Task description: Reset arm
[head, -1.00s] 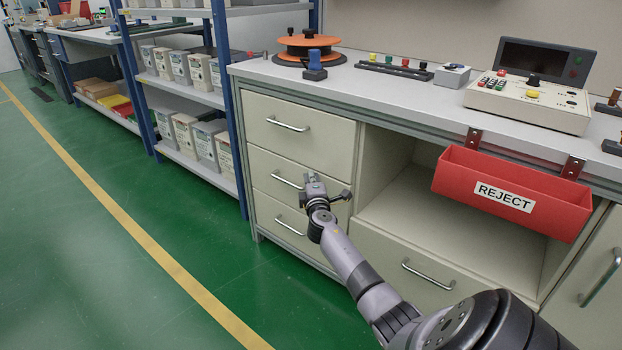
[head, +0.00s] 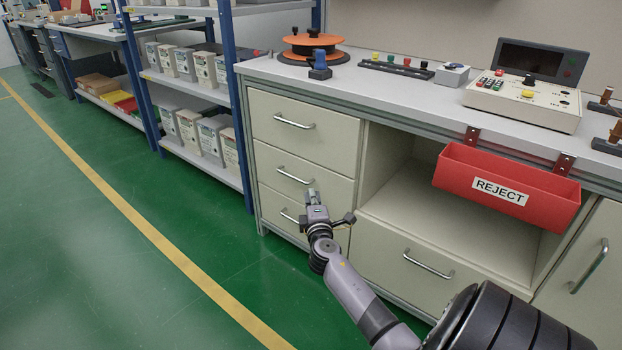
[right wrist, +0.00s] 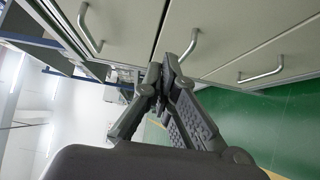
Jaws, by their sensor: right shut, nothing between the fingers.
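My right arm comes in from the lower right of the head view, and its gripper (head: 312,195) is in front of the workbench's left drawers. In the right wrist view my right gripper (right wrist: 163,75) is shut, its fingertips together with nothing between them. The fingers appear apart from the drawer fronts and handles. My left gripper is in neither view.
The workbench (head: 400,98) carries an orange reel (head: 312,42) and a control box (head: 522,98). A red REJECT bin (head: 506,190) hangs from its front edge. A blue-post shelf (head: 190,85) with several boxes stands left. The green floor (head: 150,270) is clear.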

